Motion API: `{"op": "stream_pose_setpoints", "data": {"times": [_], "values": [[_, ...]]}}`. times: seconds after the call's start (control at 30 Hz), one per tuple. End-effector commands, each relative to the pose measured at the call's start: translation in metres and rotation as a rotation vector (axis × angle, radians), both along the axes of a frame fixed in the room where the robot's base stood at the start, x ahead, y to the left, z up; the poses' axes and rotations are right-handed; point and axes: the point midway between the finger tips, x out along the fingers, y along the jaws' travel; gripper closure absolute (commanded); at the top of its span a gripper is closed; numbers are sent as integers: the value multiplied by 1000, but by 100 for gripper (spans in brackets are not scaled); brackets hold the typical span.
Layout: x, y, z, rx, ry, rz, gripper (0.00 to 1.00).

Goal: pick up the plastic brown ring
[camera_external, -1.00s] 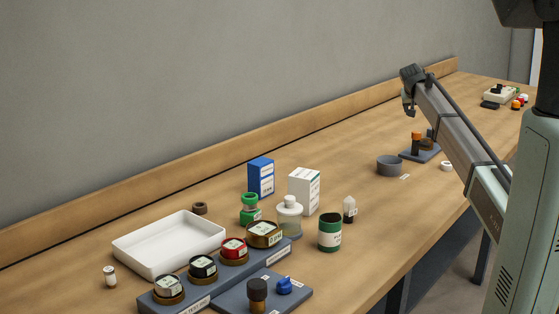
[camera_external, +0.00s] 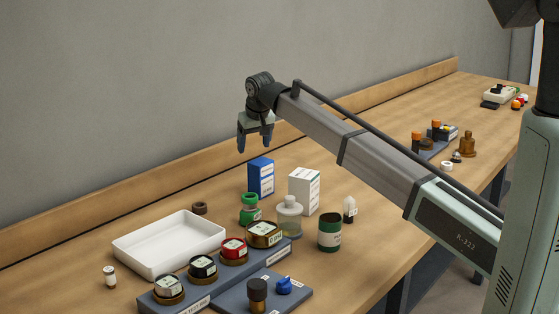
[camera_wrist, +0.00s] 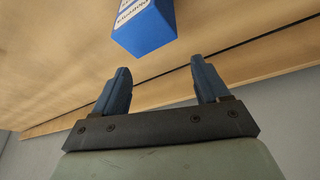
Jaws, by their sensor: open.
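A small brown ring (camera_external: 200,208) lies on the table behind the white tray, near its back right corner, in the external view. My gripper (camera_external: 254,146) is open and empty. It hangs in the air with its fingers pointing down, above and a little left of the blue box, and to the upper right of the ring in the picture. In the wrist view my two blue fingers (camera_wrist: 160,80) stand wide apart with nothing between them. The ring is not visible in the wrist view.
A blue box (camera_external: 261,178) stands close to my gripper, with a white box (camera_external: 304,190) and green-capped jar (camera_external: 249,209) nearby. The white tray (camera_external: 130,249) lies left. A rack (camera_external: 225,287) holds several jars in front. A wooden ledge (camera_external: 120,221) runs along the wall.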

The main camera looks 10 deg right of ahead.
Motion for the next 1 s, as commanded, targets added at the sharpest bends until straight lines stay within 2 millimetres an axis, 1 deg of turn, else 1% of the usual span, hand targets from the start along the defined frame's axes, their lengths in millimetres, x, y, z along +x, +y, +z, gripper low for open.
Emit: {"op": "stream_pose_setpoints", "data": {"times": [0.03,0.1,0.2,0.3,0.4,0.5,0.67,0.77,1.0], "values": [[-22,28,-1,2,19,41,26],[-47,57,-2,3,46,88,26],[-81,92,-3,2,78,145,26],[-106,117,-4,3,103,189,26],[-123,131,-4,1,118,217,26],[-130,137,-5,1,126,229,26],[-130,140,-15,0,129,231,26],[-127,142,-26,0,128,230,26],[-118,148,-65,0,128,230,26]]}}
